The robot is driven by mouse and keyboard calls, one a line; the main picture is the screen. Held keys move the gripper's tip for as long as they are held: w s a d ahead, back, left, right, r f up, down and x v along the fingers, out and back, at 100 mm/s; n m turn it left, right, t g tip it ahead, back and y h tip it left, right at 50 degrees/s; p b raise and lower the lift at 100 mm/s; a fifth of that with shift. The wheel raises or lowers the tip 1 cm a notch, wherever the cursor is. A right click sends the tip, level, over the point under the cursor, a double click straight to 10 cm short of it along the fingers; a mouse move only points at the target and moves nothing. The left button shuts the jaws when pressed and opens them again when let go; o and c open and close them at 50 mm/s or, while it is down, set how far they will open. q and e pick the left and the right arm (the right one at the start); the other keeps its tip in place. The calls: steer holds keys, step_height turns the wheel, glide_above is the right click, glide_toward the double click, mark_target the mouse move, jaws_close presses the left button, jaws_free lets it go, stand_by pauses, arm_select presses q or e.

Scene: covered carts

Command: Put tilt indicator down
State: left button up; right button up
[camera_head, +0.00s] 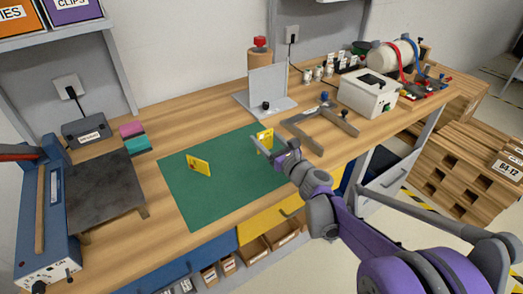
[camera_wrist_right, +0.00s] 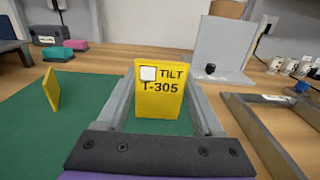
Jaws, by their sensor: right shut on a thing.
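A yellow tilt indicator (camera_head: 264,137) marked "TILT T-305" sits upright between the fingers of my right gripper (camera_head: 264,146). In the right wrist view the indicator (camera_wrist_right: 160,92) faces the camera, with a small white square on its face, and the gripper fingers (camera_wrist_right: 160,105) close on its sides. It is over the far right part of the green mat (camera_head: 215,195); I cannot tell whether its lower edge touches the mat. A second yellow plate (camera_head: 199,165) stands upright on the mat's left part; it also shows in the right wrist view (camera_wrist_right: 51,90). My left gripper is out of view.
A grey angle plate (camera_head: 267,88) stands behind the mat. A grey frame (camera_head: 320,128) and a white box (camera_head: 368,94) are at the right. A dark plate (camera_head: 97,188) and a blue machine (camera_head: 38,225) are at the left. The mat's front middle is clear.

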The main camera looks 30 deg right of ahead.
steer(key=shift+f+b, duration=0.4)
steer(key=shift+f, duration=1.5)
steer(key=shift+f, duration=0.2)
steer(key=o, duration=1.3)
steer(key=shift+r, duration=0.15)
steer(key=shift+s+r, duration=0.1)
steer(key=shift+s, duration=0.05)
steer(key=s, duration=0.7)
steer(key=s+d, duration=0.1)
steer(key=s, duration=0.3)
steer(key=shift+s+p, duration=0.3)
